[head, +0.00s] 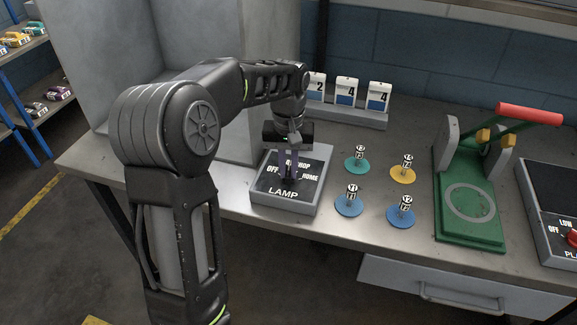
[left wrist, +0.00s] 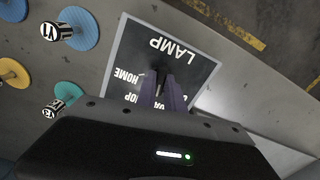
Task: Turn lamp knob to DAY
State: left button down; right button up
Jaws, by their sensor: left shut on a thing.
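The lamp control box (head: 285,206) is a grey block with a black face lettered LAMP, OFF, HOME and a partly covered word ending in "OP". It stands on the metal bench, and its face shows upside down in the left wrist view (left wrist: 197,70). My left gripper (head: 287,172) reaches down over the face. Its purple-grey fingers (left wrist: 164,92) are closed on the small dark lamp knob (left wrist: 160,76). The fingers cover much of the knob and some lettering, including any DAY mark, so I cannot tell which setting the knob points to. My right gripper is not in view.
Several coloured discs with numbered pegs, such as a teal one (head: 357,166) and a blue one (head: 349,207), lie right of the box. A green press with a red handle (head: 528,114) stands farther right. Number cards (head: 346,92) stand behind. A grey cabinet (head: 190,40) rises behind my arm.

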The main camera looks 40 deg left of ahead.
aim_at(288, 171)
pick_arm(q)
jog(key=shift+n, duration=1)
jog(key=c, duration=1.4)
grip_release()
jog(key=shift+c, duration=0.2)
jog(key=shift+r, duration=0.1)
notch_tip(288, 171, up, 8)
jog(key=shift+f, duration=0.2)
